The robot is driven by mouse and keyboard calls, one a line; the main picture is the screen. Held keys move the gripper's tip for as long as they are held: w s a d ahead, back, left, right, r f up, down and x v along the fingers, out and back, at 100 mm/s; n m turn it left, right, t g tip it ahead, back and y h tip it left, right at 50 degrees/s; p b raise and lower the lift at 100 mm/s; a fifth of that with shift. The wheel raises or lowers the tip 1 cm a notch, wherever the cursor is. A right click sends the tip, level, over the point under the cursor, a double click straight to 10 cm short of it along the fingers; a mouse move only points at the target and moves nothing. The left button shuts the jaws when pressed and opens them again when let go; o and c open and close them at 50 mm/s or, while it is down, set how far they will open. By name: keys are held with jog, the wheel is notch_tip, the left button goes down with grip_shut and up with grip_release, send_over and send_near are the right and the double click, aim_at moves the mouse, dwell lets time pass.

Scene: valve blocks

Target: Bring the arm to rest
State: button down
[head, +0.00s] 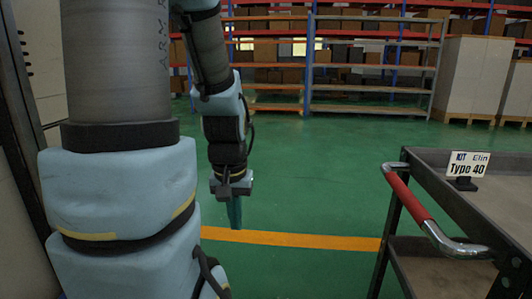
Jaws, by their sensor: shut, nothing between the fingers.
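My gripper (234,212) hangs at the end of my arm, left of centre in the head view, pointing down over the green floor. Its fingers look closed together as one narrow teal shape, with nothing held. My arm is bent, with a large link filling the left foreground and the forearm coming down behind it. The gripper is well clear of the cart on the right. The near arm links hide part of the scene at the left.
A dark cart (465,195) with a red-handled bar (410,197) stands at the right, bearing a sign reading "KIT Elin Type 40" (468,164). Shelving with boxes (370,65) and pale crates (472,78) stand at the back. Green floor with a yellow line (300,240) is open between.

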notch_tip(320, 180, up, 25)
jog(key=p, duration=2.2)
jog(key=shift+r+p, duration=0.15)
jog(key=shift+p, duration=0.25)
